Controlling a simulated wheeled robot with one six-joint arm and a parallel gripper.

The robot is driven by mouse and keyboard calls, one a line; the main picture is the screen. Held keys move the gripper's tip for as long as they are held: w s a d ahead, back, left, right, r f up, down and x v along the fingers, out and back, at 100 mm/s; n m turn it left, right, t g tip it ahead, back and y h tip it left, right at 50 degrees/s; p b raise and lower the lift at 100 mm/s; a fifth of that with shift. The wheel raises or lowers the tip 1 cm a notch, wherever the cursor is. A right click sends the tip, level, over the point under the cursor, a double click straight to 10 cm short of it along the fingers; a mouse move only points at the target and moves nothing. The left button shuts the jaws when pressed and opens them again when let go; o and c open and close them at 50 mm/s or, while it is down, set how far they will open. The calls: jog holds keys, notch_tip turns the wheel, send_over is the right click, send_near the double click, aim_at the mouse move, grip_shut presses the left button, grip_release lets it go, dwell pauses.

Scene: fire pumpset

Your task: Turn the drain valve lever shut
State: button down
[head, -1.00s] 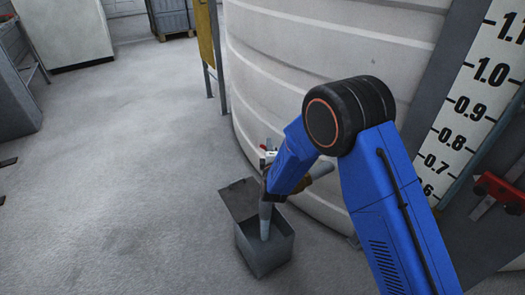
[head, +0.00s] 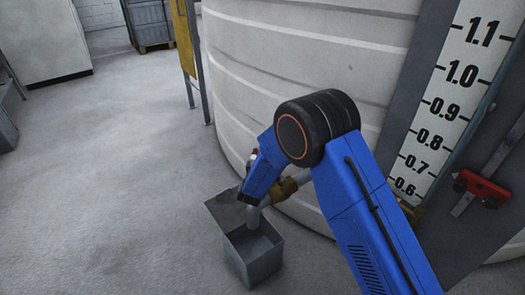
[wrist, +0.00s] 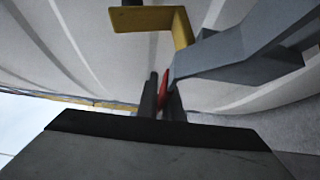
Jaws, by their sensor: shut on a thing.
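The red drain valve lever (wrist: 164,88) shows as a narrow strip between the two dark fingers of my gripper (wrist: 161,92) in the wrist view. My gripper is shut on it. In the head view, my blue arm link hides the gripper and most of the valve. A small red tip (head: 254,154) shows above the link; I cannot tell whether it is the lever. A brass-coloured fitting (head: 288,187) shows just right of the link, on the grey drain pipe (head: 303,178). The pipe's outlet (head: 253,216) points down over an open grey box.
The large white ribbed tank (head: 310,60) stands close behind the arm. The open grey box (head: 256,266) sits on the floor below. A level scale (head: 448,105) and red clamp (head: 482,188) are at right. In the wrist view, a yellow bracket (wrist: 150,18) is near the fingers. Floor at left is clear.

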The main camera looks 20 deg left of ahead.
jog(key=c, duration=1.9)
grip_release()
jog(key=shift+w, duration=0.1)
jog(key=s+d, duration=0.1)
jog(key=s, duration=0.4)
jog(key=s+d, duration=0.1)
jog(key=s, duration=0.5)
jog(key=s+d, duration=0.1)
jog(key=s, duration=0.5)
jog(key=shift+d, duration=0.2)
jog(key=shift+f, duration=0.1)
